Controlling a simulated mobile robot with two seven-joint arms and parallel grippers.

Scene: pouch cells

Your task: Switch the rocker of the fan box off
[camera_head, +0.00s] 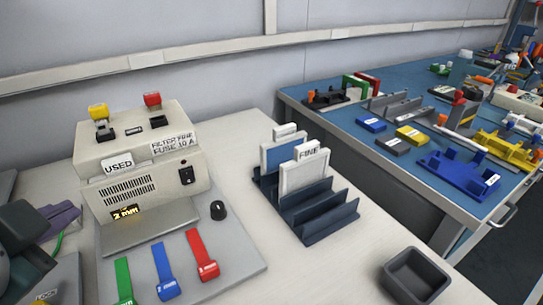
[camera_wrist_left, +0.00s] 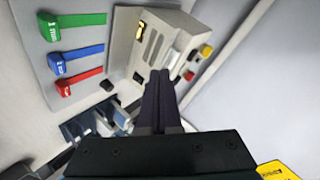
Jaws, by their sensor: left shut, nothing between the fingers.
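The fan box (camera_head: 140,165) is a beige housing with a vent, a "USED" label, a "FILTER FINE FUSE 10 A" label and a lit "2 mm" display. Its black rocker (camera_head: 187,175) sits at the right of the front face; its position is too small to tell. My left gripper (camera_head: 76,209) is at the left edge, left of the box and apart from the rocker. In the left wrist view its dark purple fingers (camera_wrist_left: 158,78) are shut and empty, overlapping part of the box (camera_wrist_left: 165,30). The right gripper is not in view.
A grey board with green, blue and red levers (camera_head: 206,260) and a black knob (camera_head: 218,210) lies before the box. A dark rack (camera_head: 325,220) with filter frames stands right, a grey bin (camera_head: 413,275) front right. A blue-topped bench (camera_head: 340,125) with parts is beyond.

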